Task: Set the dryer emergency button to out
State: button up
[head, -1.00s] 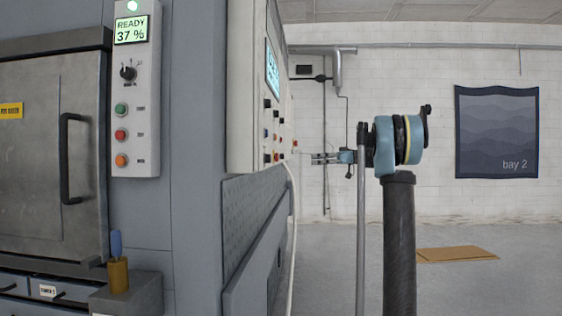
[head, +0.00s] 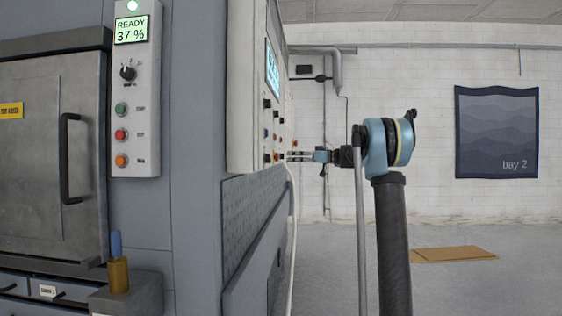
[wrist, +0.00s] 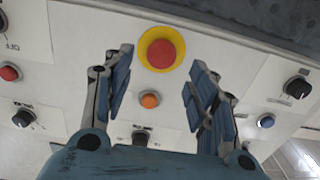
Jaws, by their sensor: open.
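A red mushroom button (wrist: 161,53) on a yellow round base shows at the top middle of the wrist view, on a white control panel (wrist: 80,85). No label marks it as the dryer's. My gripper (wrist: 157,78) is open, with its two blue-padded fingers either side of and just short of the red button. Nothing is between the fingers except the view of the panel. In the head view my gripper (head: 290,156) is at the side panel (head: 243,85), its tips close to the panel face. Whether it touches is too small to tell.
An orange button (wrist: 149,100) sits near the red one. Black knobs (wrist: 297,87), a blue button (wrist: 266,121) and a small red button (wrist: 9,73) are around it. A pale hose (head: 293,230) hangs below the panel. Floor to the right is clear apart from flat cardboard (head: 452,254).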

aim_at(276, 157)
jog(key=shift+w+a, duration=0.1)
jog(key=shift+a, duration=2.75)
grip_shut()
